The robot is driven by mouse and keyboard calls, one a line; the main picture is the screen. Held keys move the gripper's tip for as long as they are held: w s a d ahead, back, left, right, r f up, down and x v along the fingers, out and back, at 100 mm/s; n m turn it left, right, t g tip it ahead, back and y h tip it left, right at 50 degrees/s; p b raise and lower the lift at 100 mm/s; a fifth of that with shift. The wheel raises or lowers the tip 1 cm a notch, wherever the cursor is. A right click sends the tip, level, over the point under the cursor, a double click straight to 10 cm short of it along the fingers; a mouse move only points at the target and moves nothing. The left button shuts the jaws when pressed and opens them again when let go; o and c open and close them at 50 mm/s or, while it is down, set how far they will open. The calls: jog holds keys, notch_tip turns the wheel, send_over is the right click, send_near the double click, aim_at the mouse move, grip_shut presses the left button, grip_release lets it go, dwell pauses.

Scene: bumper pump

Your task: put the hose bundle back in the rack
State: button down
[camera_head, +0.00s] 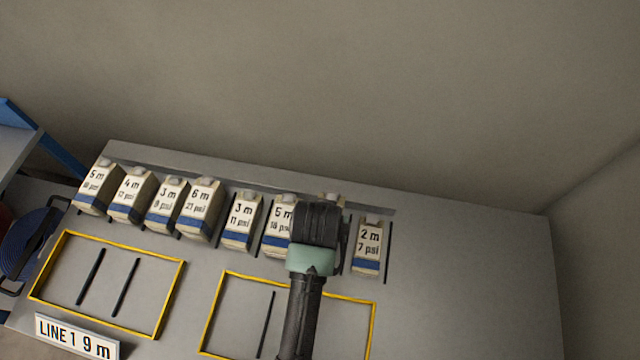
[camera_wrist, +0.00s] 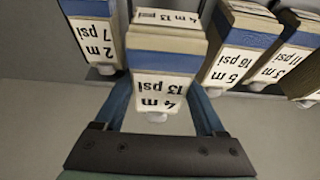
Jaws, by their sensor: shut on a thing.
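My gripper (camera_head: 316,228) is over the back row of hose bundles, near its right end. In the wrist view its two fingers (camera_wrist: 160,106) are shut on the sides of a white bundle with a blue band, labelled 4 m 13 psi (camera_wrist: 160,88). In the head view my gripper and arm hide most of this bundle; only a bit of its top (camera_head: 333,199) shows. It is in line with the gap between the 5 m bundle (camera_head: 280,228) and the 2 m bundle (camera_head: 369,248). I cannot tell whether its base touches the rack (camera_head: 390,209).
Several similar bundles stand leftward along the row, such as the 6 m one (camera_head: 199,208). Thin black dividers separate slots. Two yellow frames (camera_head: 107,246) (camera_head: 213,310) lie in front, the left with a LINE 1 9 m sign (camera_head: 77,337). The grey table's right side (camera_head: 470,280) is clear.

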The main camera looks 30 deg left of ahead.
jog(key=shift+w+f, duration=0.1)
jog(key=shift+f, duration=2.8)
jog(key=shift+f, duration=0.1)
grip_release()
jog(key=shift+f, duration=0.1)
jog(key=v, duration=1.2)
jog(key=shift+p, duration=0.4)
jog(key=w+d+r+t, duration=0.1)
jog(key=w+r+t, duration=0.3)
jog(key=r, duration=0.5)
jog(key=w+d+r+m+t, duration=0.1)
jog(key=w+r+t, duration=0.2)
jog(key=w+r, duration=0.45)
jog(key=w+d+r+t, duration=0.2)
jog(key=w+r+t, duration=0.15)
jog(key=r, duration=0.75)
notch_tip(320, 180, up, 17)
jog(key=d+m+t, duration=0.1)
jog(key=d+t, duration=0.2)
jog(key=t, duration=0.3)
jog(key=s+d+r+t, duration=0.2)
jog(key=s+r, duration=0.3)
jog(key=r, duration=0.4)
jog(key=s+d+r+m+t+h, duration=0.1)
jog(key=s+r+t, duration=0.3)
jog(key=r, duration=0.5)
jog(key=shift+s+d+r+t, duration=0.35)
jog(key=shift+s+d, duration=0.3)
jog(key=shift+s, duration=0.25)
